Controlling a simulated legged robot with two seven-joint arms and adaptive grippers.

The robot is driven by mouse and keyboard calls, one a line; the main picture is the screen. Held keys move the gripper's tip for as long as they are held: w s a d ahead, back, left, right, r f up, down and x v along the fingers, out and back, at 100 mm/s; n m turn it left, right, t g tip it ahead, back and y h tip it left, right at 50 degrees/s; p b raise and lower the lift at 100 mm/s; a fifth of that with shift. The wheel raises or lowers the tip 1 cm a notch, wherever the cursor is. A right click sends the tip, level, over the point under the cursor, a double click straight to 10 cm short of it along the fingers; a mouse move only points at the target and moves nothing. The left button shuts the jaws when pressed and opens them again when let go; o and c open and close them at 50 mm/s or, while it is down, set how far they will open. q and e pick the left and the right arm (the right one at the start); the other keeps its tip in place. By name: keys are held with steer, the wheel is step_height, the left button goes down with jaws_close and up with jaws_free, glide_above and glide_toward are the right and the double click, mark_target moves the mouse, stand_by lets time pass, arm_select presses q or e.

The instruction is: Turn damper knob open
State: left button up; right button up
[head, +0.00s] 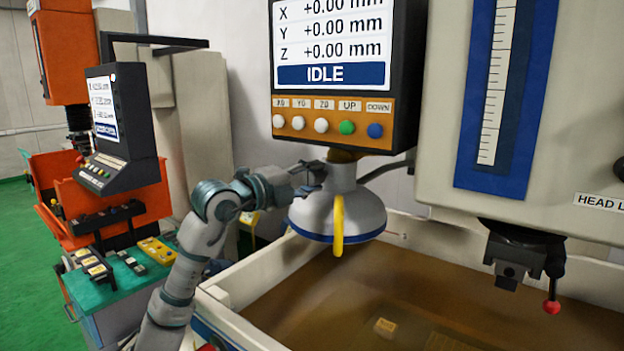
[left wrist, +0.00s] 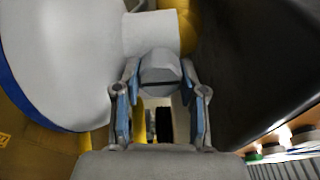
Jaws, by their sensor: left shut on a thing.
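A white extraction hood (head: 345,212) with a blue rim and a yellow handle (head: 338,225) hangs below the control screen. My left gripper (head: 316,174) reaches the left side of the hood's neck (head: 342,177). In the left wrist view, my left gripper (left wrist: 160,102) has its two fingers on either side of a grey faceted knob (left wrist: 160,68), which I take to be the damper knob. The gripper is shut on it. Behind the knob is the pale neck (left wrist: 150,33). In the head view the gripper hides the knob. My right gripper is not in view.
The control screen (head: 333,45) reads IDLE, with a row of buttons (head: 330,123) close above the gripper. Below is a tank of brown liquid (head: 380,275). The machine head (head: 530,150) with a red-tipped lever (head: 552,305) is at right.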

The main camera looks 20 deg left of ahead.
arm_select(q)
steer(key=shift+w+f, duration=0.1)
steer(key=shift+f, duration=0.1)
steer(key=o, duration=1.1)
steer(key=shift+a, duration=0.1)
steer(key=shift+o, duration=0.2)
steer(key=shift+r, duration=0.1)
steer(key=shift+s+a, duration=0.15)
steer(key=shift+s, duration=0.05)
steer(key=v, duration=1.1)
steer(key=shift+a, duration=0.25)
steer(key=shift+s+d, duration=0.15)
